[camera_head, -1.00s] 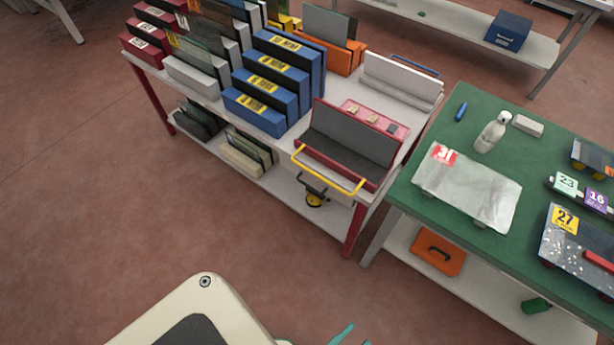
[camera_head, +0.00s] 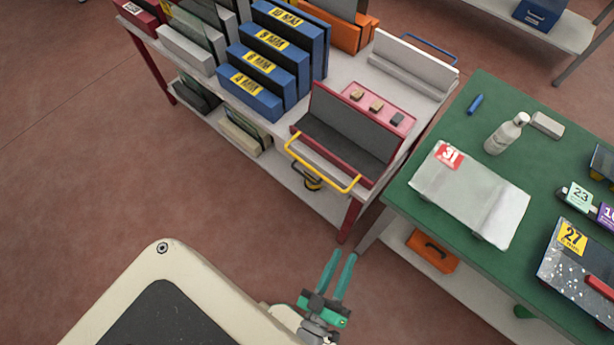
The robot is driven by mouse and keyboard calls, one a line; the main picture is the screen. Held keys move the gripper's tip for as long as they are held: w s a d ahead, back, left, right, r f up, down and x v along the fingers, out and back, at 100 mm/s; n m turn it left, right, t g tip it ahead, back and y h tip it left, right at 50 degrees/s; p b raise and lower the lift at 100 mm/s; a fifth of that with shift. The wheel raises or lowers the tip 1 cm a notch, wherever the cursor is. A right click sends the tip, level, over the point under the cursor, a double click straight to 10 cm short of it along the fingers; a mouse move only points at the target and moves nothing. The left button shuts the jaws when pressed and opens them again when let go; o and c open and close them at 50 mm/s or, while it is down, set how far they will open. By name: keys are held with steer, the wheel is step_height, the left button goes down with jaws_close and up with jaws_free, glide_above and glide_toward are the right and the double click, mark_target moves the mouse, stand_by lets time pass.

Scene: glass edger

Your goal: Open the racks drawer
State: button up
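The racks drawer (camera_head: 318,159) is at the near right end of the white rack table, just below a red-edged grey holder. Its yellow bar handle (camera_head: 322,174) sticks out along the front. Most of the drawer is hidden under the table top, and no open interior is clearly visible. My gripper (camera_head: 341,253) has two teal fingers pointing up the picture, with a narrow gap between them and nothing held. It is below and right of the handle, apart from it, over the floor in front of the table's red leg.
The rack table (camera_head: 344,70) carries blue numbered racks (camera_head: 268,65) and an orange rack (camera_head: 335,32). A green table (camera_head: 405,188) stands close on the right, with a pale panel marked 31 (camera_head: 470,190) and a white bottle (camera_head: 505,133). Open floor (camera_head: 110,180) lies left.

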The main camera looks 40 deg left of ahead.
steer(key=w+a+f+n+g+y, duration=0.2)
steer(key=w+a+f+n+y, duration=0.7)
steer(key=n, duration=0.3)
steer(key=n+g+y, duration=0.4)
steer(key=n+g, duration=0.3)
steer(key=n, duration=0.4)
glide_toward(306, 177)
steer(key=shift+n+g, duration=0.3)
steer(key=shift+g, duration=0.1)
steer(key=x, duration=1)
steer(key=shift+w+d+f, duration=0.1)
steer(key=shift+w+f, duration=0.05)
steer(key=shift+w, duration=0.05)
jaws_close()
